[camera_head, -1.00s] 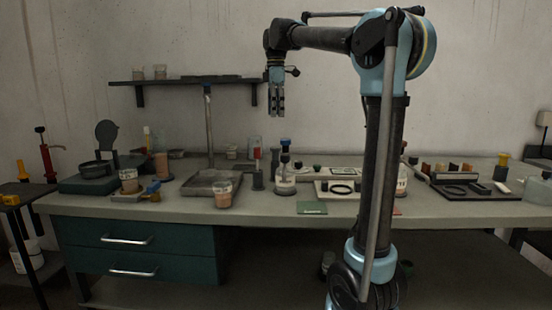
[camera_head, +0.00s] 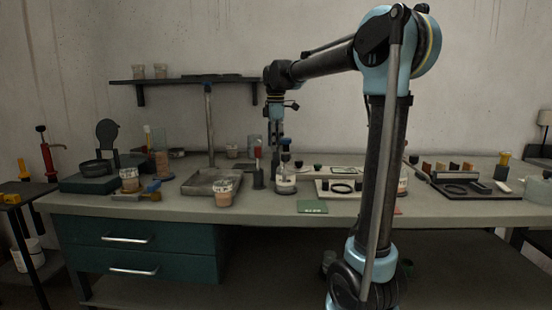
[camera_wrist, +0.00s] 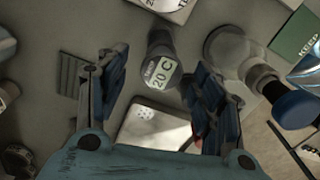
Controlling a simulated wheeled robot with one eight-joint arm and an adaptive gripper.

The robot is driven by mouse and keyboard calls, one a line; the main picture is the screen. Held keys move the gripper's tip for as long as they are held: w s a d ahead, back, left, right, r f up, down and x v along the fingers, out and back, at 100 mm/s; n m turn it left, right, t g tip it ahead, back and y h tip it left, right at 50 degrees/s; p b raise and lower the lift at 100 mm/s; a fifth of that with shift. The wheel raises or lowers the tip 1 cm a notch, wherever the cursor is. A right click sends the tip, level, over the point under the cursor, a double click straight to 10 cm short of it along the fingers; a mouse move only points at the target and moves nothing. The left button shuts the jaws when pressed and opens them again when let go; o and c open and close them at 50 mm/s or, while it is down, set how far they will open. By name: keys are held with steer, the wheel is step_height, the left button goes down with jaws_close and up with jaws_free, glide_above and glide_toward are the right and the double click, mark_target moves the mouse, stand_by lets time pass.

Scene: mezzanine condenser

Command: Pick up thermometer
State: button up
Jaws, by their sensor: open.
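The thermometer appears to be a small dark upright cylinder (camera_wrist: 160,72) with a pale display reading 20 C, in the upper middle of the wrist view. My gripper (camera_wrist: 158,75) is open, with one blue-padded finger on each side of it in that view. The fingers do not visibly touch it, and the height between them is hard to judge. In the head view my gripper (camera_head: 276,142) points down, low over the workbench, near the bottle with a dark blue cap. I cannot tell the thermometer for certain in the head view.
The capped bottle (camera_head: 286,180) stands close on the right; its blue cap shows in the wrist view (camera_wrist: 296,108). A green card (camera_head: 312,207) lies near the front edge. A metal-trayed stand (camera_head: 206,186) and a labelled jar (camera_head: 223,192) are left. A wall shelf (camera_head: 180,81) hangs behind.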

steer(key=shift+f, duration=1.35)
steer(key=c, duration=1.2)
steer(key=shift+r, duration=0.15)
steer(key=shift+c, duration=0.2)
step_height(320, 180, up, 10)
steer(key=shift+f, duration=0.1)
